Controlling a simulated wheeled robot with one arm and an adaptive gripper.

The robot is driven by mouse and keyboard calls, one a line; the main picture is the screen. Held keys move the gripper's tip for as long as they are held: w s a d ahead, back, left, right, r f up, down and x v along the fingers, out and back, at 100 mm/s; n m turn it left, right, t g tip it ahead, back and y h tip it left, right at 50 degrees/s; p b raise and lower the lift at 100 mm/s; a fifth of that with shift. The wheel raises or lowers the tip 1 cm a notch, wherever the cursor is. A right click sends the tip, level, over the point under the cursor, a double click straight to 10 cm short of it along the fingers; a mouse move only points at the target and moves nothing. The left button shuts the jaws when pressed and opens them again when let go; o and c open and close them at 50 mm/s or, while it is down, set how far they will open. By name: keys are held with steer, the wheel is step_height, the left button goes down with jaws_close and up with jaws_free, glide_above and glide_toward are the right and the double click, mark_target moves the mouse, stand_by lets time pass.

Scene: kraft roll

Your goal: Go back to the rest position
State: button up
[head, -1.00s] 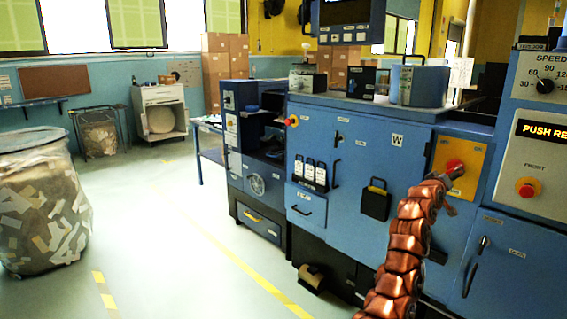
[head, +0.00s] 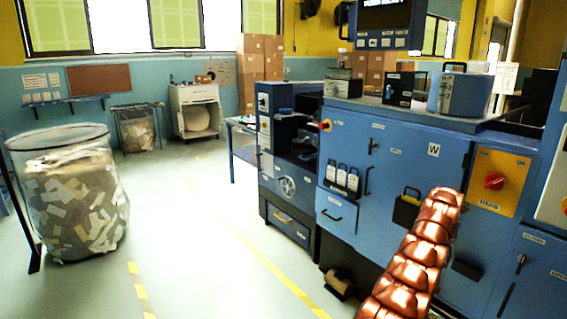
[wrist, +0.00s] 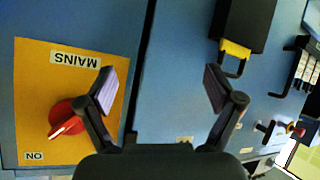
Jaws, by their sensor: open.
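My gripper (wrist: 160,90) is open and empty in the wrist view, its two fingers spread in front of the blue machine's panels. The red mains switch (wrist: 66,118) on its yellow plate is beyond and beside the left finger, apart from the jaws as far as I can tell. In the head view the switch (head: 494,181) is to the right of my copper-coloured arm. The arm rises from the bottom edge in front of the blue machine (head: 385,160); the gripper itself is hidden behind it there.
A black holder (head: 407,208) with a yellow handle hangs on the machine beside my arm. A clear bin of paper scraps (head: 75,195) stands at left. A brown roll (head: 339,284) lies low by the machine. The floor (head: 190,240) between is open.

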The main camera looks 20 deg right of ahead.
steer(key=w+a+r+n+t+y+p, duration=0.1)
steer(key=w+a+y, duration=0.35)
steer(key=a, duration=0.85)
steer(key=w+a+r+n+y+p, duration=0.1)
steer(key=w+a+r+y, duration=0.3)
steer(key=a, duration=0.9)
steer(key=s+a+r+n+g+y+p, duration=0.1)
steer(key=s+a+r+n+y, duration=0.2)
steer(key=a, duration=1.1)
steer(key=s+a+r+n+g+y+p, duration=0.1)
steer(key=s+a+r, duration=0.3)
steer(key=a, duration=0.9)
steer(key=s+a+n+g+p, duration=0.1)
steer(key=s+a+g, duration=0.1)
steer(key=s+a, duration=0.6)
steer(key=s+a+n+g+p, duration=0.1)
steer(key=s+a, duration=0.4)
steer(key=s, duration=0.7)
steer(key=s+f+g+h+p, duration=0.1)
steer(key=s+f+g, duration=0.1)
steer(key=s, duration=1.2)
steer(key=s+f+g+h+p, duration=0.1)
steer(key=s+f+g, duration=0.1)
steer(key=s, duration=1.3)
steer(key=shift+s+d+f+g+h, duration=0.25)
steer(key=shift+s+d+g+h, duration=0.05)
steer(key=shift+d+h, duration=0.1)
